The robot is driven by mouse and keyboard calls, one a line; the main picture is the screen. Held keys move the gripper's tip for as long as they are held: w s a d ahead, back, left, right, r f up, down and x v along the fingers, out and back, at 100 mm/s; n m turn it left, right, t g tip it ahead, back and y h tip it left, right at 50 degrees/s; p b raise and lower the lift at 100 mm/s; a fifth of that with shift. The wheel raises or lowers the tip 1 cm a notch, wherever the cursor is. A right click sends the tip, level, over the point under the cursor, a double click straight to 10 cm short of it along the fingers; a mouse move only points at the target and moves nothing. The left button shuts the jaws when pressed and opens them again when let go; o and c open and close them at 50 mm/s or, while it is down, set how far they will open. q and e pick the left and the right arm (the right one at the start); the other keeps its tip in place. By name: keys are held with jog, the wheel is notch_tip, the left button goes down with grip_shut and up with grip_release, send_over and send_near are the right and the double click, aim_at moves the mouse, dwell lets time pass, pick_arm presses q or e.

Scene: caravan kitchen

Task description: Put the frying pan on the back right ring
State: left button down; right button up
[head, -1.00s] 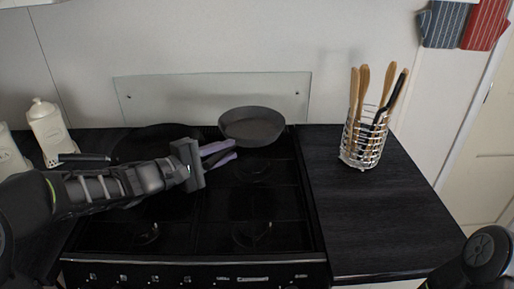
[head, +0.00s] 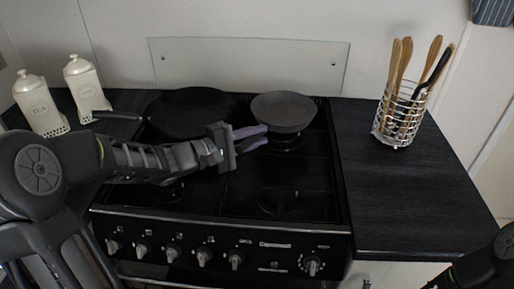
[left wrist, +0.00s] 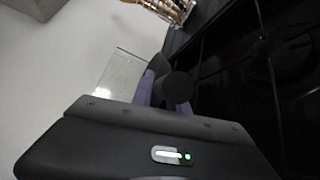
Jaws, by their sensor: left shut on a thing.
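A grey frying pan (head: 284,112) is at the back right of the black hob, over the back right ring (head: 287,143). Whether its base touches the ring, I cannot tell. My left gripper (head: 252,138), with purple fingers, is at the pan's near left side and shut on its handle, which the fingers mostly hide. In the left wrist view the fingers (left wrist: 162,94) close around a dark, rounded handle end (left wrist: 177,88). My right gripper is out of view; only a dark part of my right arm shows at the lower right.
A black pan (head: 190,112) stands at the back left, its handle pointing left. Two cream jars (head: 84,82) are at the far left. A wire utensil basket (head: 397,118) stands on the right worktop (head: 390,190). A glass panel (head: 245,65) rises behind the hob. The front rings are clear.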

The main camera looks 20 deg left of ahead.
pick_arm(q)
notch_tip(320, 180, down, 4)
jog(key=shift+r+b, duration=0.25)
jog(key=shift+b, duration=0.2)
jog(key=c, duration=1.3)
grip_release()
jog(key=p+v, duration=0.1)
jog(key=v, duration=1.1)
jog(key=shift+f, duration=0.1)
